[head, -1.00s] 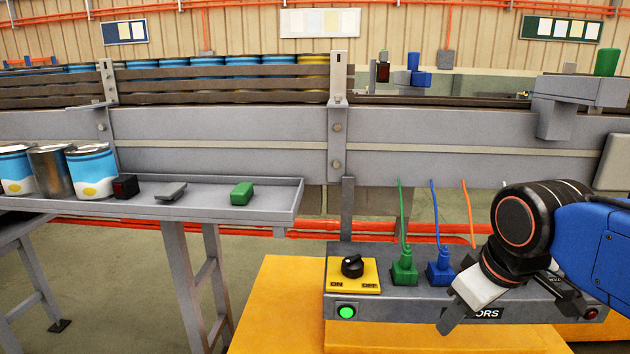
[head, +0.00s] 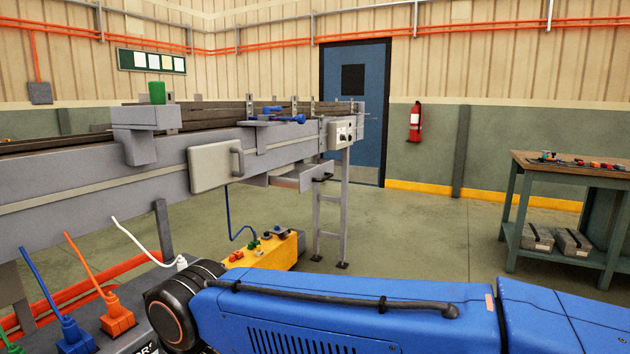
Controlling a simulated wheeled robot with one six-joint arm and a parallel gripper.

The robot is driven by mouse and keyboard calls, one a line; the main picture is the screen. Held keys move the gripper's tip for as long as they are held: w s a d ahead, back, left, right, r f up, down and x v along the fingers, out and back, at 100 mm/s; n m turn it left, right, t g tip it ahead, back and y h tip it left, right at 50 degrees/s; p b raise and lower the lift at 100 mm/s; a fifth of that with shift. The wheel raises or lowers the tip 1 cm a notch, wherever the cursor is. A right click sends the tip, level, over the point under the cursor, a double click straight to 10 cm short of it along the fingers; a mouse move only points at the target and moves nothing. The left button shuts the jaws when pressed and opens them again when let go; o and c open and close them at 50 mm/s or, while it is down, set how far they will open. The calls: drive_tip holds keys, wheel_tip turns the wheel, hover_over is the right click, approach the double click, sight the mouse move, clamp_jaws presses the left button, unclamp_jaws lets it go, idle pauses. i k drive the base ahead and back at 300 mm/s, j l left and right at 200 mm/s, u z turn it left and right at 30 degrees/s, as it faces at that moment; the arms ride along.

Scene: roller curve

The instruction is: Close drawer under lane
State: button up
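The lane (head: 90,192) is a long grey conveyor running from the left towards the far middle. A grey drawer (head: 290,181) sits under its far end, near the end leg. The drawer appears to stick out from under the lane, but how far is hard to tell at this distance. A dark handle (head: 322,178) shows at its front. My blue arm crosses the bottom of the view, with its black wrist at the lower left. My gripper is out of the picture, well short of the drawer.
A grey panel with a handle (head: 212,167) is on the lane's side. Orange (head: 117,316) and blue (head: 76,338) plugs are at lower left. A workbench (head: 560,172) stands right; the floor between is open.

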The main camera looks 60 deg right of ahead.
sight(302, 177)
drive_tip(key=z, duration=1.9)
drive_tip(key=i+l, duration=0.15)
drive_tip(key=i+u, duration=0.05)
drive_tip(key=i, duration=0.05)
